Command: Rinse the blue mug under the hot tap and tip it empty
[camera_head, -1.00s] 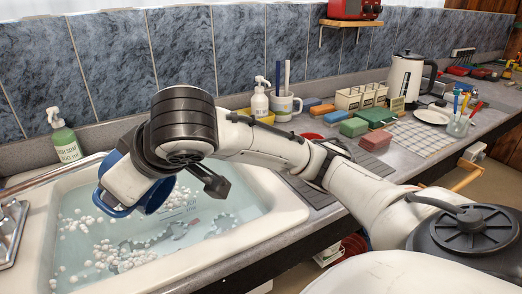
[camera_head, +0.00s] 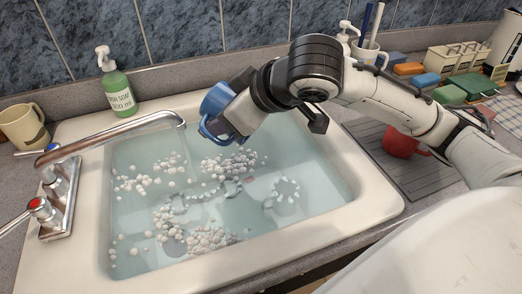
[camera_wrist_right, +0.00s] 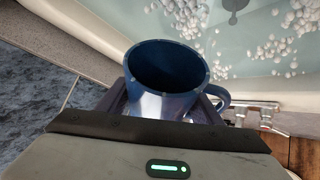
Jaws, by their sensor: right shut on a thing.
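The blue mug (camera_head: 216,102) is in my right gripper (camera_head: 232,118), above the back of the sink and to the right of the tap spout. Its handle shows on the lower left side in the head view. In the wrist view the mug (camera_wrist_right: 165,68) sits between the fingers of my right gripper (camera_wrist_right: 165,103), and its open mouth and dark inside show. The tap spout (camera_head: 125,129) reaches over the sink (camera_head: 375,205), with a faint streak below its outlet. A tap handle with a red cap (camera_head: 38,204) is at the front left. My left gripper is out of view.
The sink holds water with white foam and several submerged items. A green soap bottle (camera_head: 119,92) and a beige mug (camera_head: 24,126) stand behind and left. A red mug (camera_head: 402,141) is on the right drainer (camera_head: 410,178). Sponges and a caddy (camera_head: 462,55) lie farther right.

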